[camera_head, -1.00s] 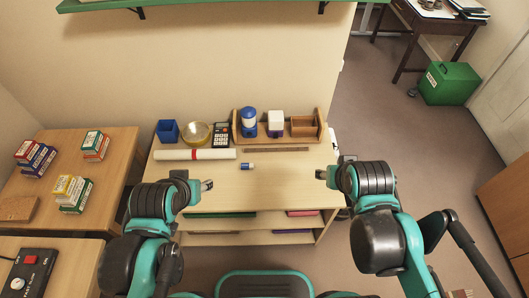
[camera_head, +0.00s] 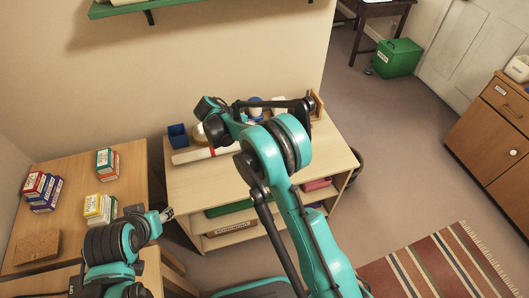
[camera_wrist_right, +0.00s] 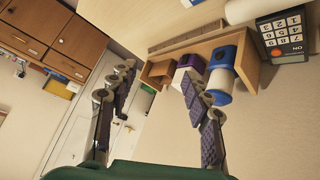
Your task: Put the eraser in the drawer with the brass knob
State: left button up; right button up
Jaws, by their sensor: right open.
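A small blue-and-white piece at the top edge of the right wrist view may be the eraser, but too little shows to tell. In the head view my right arm covers the middle of the desk (camera_head: 205,178), where no eraser shows. A wooden cabinet (camera_head: 492,135) with drawers and knobs stands at the right; it also shows in the right wrist view (camera_wrist_right: 45,35). I cannot tell which knob is brass. My right gripper (camera_wrist_right: 155,73) is open and empty, in front of the desk organiser. My left gripper (camera_head: 167,214) is at the desk's near left; its jaws are unclear.
A blue cup (camera_head: 177,134) stands at the desk's back left. Side tables hold boxes (camera_head: 42,190). A striped rug (camera_head: 435,268) covers floor at the right.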

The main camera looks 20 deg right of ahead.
jog(key=a+f+m+h, duration=0.1)
jog(key=f, duration=0.4)
jog(key=w+a+f+m+h, duration=0.1)
jog(key=f+m, duration=0.1)
jog(key=f, duration=0.3)
jog(key=a+f+m+h, duration=0.1)
jog(key=f, duration=0.4)
jog(key=shift+w+a+f+m+g, duration=0.3)
jog(key=shift+f+m, duration=0.1)
jog(key=shift+s+d+f, duration=0.1)
jog(key=shift+f, duration=0.25)
jog(key=b+x, duration=0.1)
jog(key=x, duration=0.1)
jog(key=shift+d+f, duration=0.25)
jog(key=b+x, duration=0.2)
jog(key=x, duration=0.2)
jog(key=shift+d+f+b, duration=0.1)
jog(key=shift+f+b, duration=0.1)
jog(key=shift+b, duration=0.1)
jog(key=shift+d+f, duration=0.1)
jog(key=shift+d, duration=0.2)
grip_shut()
